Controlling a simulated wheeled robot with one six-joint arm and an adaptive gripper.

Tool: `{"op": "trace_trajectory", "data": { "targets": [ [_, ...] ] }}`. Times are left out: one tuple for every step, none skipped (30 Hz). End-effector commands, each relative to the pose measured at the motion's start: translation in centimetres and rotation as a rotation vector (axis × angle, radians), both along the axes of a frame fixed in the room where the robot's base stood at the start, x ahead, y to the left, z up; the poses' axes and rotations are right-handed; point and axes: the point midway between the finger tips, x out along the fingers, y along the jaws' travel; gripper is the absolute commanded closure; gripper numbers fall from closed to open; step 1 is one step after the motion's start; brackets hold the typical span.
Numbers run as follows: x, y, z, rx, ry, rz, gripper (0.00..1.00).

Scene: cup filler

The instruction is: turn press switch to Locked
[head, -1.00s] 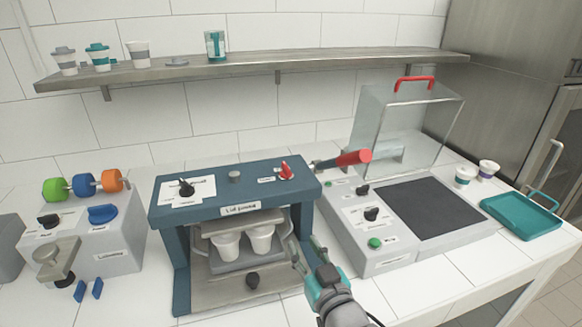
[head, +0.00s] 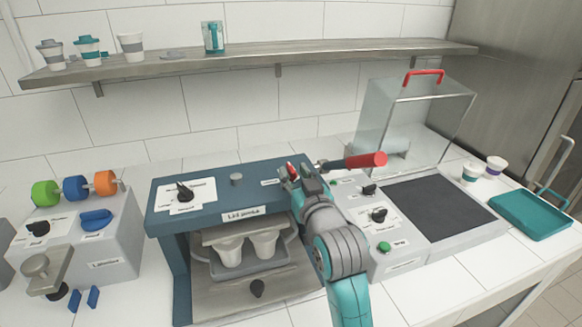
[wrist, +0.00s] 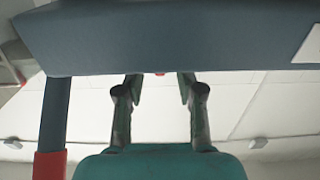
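The blue lid press (head: 225,209) stands on the counter. A small red switch (head: 292,171) is at the right end of its top, partly hidden by my gripper; its label is too small to read. A black pointer knob (head: 184,191) with several label plates is on the top left. My gripper (head: 301,178) is at the red switch. In the wrist view its two fingers (wrist: 160,88) stand apart, with a speck of red visible between them near the press edge. I cannot tell whether the fingers touch the switch.
A red-handled lever (head: 362,160) sticks out just right of my gripper. Two white cups (head: 245,248) sit in the press. A grey machine with a raised clear cover (head: 420,125) stands to the right. A grey unit (head: 95,245) with coloured rolls is at left. A shelf (head: 250,62) runs above.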

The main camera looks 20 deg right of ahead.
Motion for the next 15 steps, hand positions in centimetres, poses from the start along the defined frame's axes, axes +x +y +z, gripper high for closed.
{"op": "trace_trajectory", "data": {
  "targets": [
    [0.8, 0.0, 0.0, 0.0, 0.0, 0.0, 0.62],
    [1.2, 0.0, 0.0, 0.0, 0.0, 0.0, 0.62],
    [1.7, 0.0, 0.0, 0.0, 0.0, 0.0, 0.62],
    [2.0, 0.0, 0.0, 0.0, 0.0, 0.0, 0.62],
    [2.3, 0.0, 0.0, 0.0, 0.0, 0.0, 0.62],
    [2.6, 0.0, 0.0, 0.0, 0.0, 0.0, 0.62],
    [2.8, 0.0, 0.0, 0.0, 0.0, 0.0, 0.62],
    [3.0, 0.0, 0.0, 0.0, 0.0, 0.0, 0.62],
    [3.2, 0.0, 0.0, 0.0, -0.001, 0.0, 0.62],
    [3.2, 0.0, 0.0, 0.0, -0.001, 0.0, 0.62],
    [3.3, 0.0, 0.0, 0.0, -0.001, 0.0, 0.62],
    [3.4, 0.0, 0.0, 0.0, -0.001, 0.0, 0.62],
    [3.4, 0.0, 0.0, 0.0, -0.001, 0.0, 0.62],
    [3.4, 0.0, 0.0, 0.0, -0.001, 0.0, 0.62],
    [3.4, 0.0, 0.0, 0.0, -0.001, 0.0, 0.62]
  ]
}}
